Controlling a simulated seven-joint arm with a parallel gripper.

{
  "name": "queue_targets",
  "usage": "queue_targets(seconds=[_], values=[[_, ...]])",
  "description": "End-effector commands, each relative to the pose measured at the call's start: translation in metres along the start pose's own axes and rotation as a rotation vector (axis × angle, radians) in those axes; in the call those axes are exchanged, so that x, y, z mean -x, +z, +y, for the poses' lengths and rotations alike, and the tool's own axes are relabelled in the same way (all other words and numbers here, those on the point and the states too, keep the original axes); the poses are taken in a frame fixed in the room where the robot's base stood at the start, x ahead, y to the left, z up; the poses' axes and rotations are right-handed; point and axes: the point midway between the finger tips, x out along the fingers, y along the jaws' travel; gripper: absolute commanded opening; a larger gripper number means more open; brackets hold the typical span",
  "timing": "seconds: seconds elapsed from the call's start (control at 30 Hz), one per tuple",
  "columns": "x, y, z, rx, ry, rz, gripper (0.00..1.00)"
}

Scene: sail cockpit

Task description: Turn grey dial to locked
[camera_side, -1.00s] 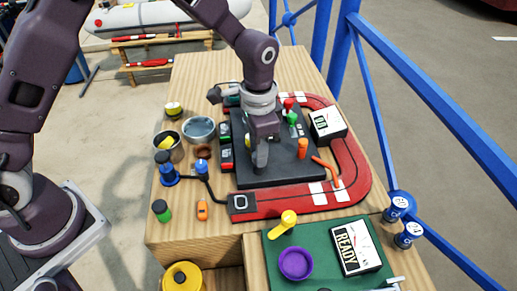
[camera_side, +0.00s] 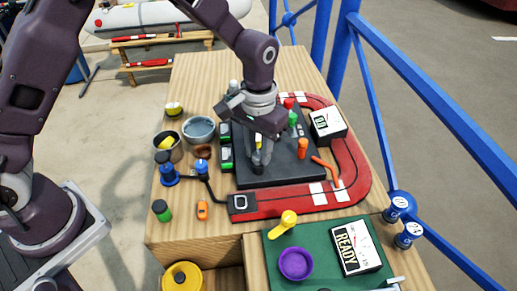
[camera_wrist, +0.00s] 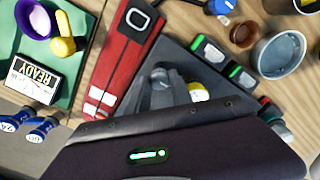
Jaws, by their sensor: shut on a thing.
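My gripper (camera_side: 258,157) points down over the near left part of the dark panel (camera_side: 285,180). Its fingers are closed together on a small grey piece, which I take to be the grey dial (camera_wrist: 160,74). The fingers hide most of it, so I cannot read its pointer or any mark. In the wrist view the fingers (camera_wrist: 164,92) stand beside a yellow knob (camera_wrist: 198,92). Two dark blocks with green lights, a nearer one (camera_wrist: 206,49) and another (camera_wrist: 241,76), line the panel's edge.
A red track (camera_side: 345,180) curves around the panel's near and right sides. An orange peg (camera_side: 302,147) and green peg (camera_side: 293,118) stand right of my gripper. A white meter box (camera_side: 327,124) is farther right. Bowls (camera_side: 199,129) and blue-topped posts (camera_side: 167,171) stand left.

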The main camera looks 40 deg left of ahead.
Motion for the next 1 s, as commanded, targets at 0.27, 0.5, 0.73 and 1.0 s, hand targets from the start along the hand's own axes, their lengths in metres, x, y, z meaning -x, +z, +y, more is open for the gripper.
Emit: queue_targets(seconds=[0.27, 0.5, 0.73, 1.0], values=[[0.001, 0.000, 0.000, 0.013, 0.001, 0.001, 0.00], [0.001, 0.000, 0.000, 0.013, 0.001, 0.001, 0.33], [0.000, 0.000, 0.000, 0.012, 0.001, 0.001, 0.49], [0.018, -0.001, 0.001, 0.011, 0.003, 0.005, 0.49]])
